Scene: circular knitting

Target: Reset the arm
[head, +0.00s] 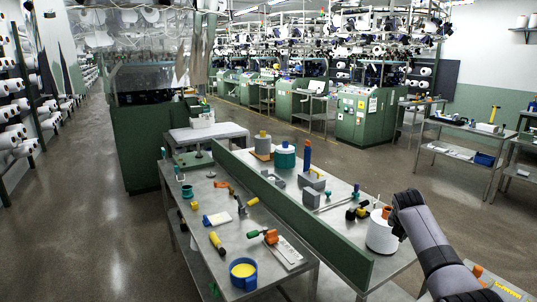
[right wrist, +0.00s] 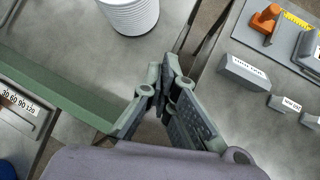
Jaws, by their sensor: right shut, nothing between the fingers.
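My right arm comes in from the right in the head view and reaches over the right part of the workbench (head: 393,262). In the right wrist view my right gripper (right wrist: 164,84) is shut, with its fingertips together and nothing between them. It hangs above the bench, near a gap between bench surfaces. A white yarn cone (head: 382,236) with an orange top stands beside the arm. It also shows in the right wrist view (right wrist: 130,12), apart from the fingers. My left arm and gripper are out of view.
A green divider (head: 285,207) runs along the bench. Left of it lie a blue cup (head: 243,275) with yellow contents and several tools. Right of it stand more cones and a blue bottle (head: 307,152). Grey labelled blocks (right wrist: 245,72) lie right of the fingers.

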